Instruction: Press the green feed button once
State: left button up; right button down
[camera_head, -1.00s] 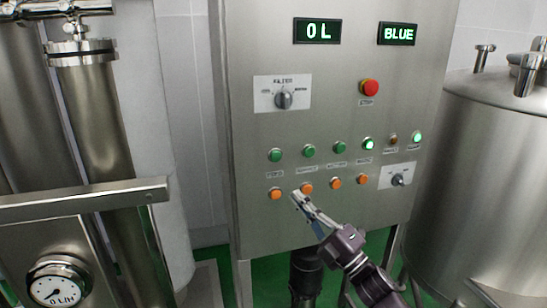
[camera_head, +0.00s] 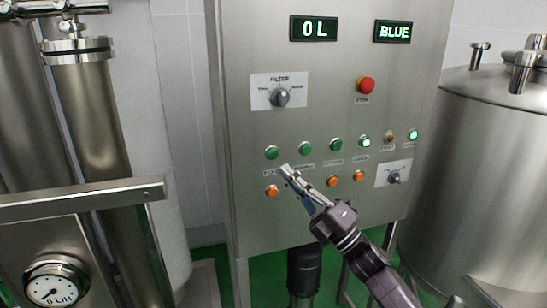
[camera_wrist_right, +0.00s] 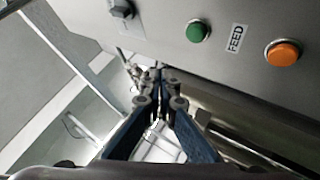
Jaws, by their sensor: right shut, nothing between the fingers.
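The green feed button (camera_head: 272,153) is the leftmost of the green buttons on the steel control panel (camera_head: 320,225). In the right wrist view the green button (camera_wrist_right: 198,31) sits beside a label reading FEED (camera_wrist_right: 236,38). My right gripper (camera_head: 286,170) is shut and empty. In the head view its fingertips appear just below and right of the feed button. In the right wrist view the fingertips (camera_wrist_right: 165,75) show below and left of the button, apart from it in the picture. My left gripper is not in view.
Below the feed button is an orange button (camera_head: 272,190), also in the wrist view (camera_wrist_right: 283,53). My right gripper hides another orange button. A red stop button (camera_head: 366,86) and a filter knob (camera_head: 280,97) sit higher. A steel tank (camera_head: 480,190) stands right.

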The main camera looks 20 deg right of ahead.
aim_at(273, 154)
jog(key=shift+w+a+b, duration=0.15)
jog(key=shift+w+b, duration=1.25)
jog(key=shift+w, duration=1.9)
jog(key=shift+w, duration=0.1)
jog(key=shift+w+b, duration=0.35)
jog(key=shift+w+b, duration=0.4)
jog(key=shift+s, duration=0.15)
jog(key=shift+s+p, duration=0.3)
jog(key=shift+s, duration=0.45)
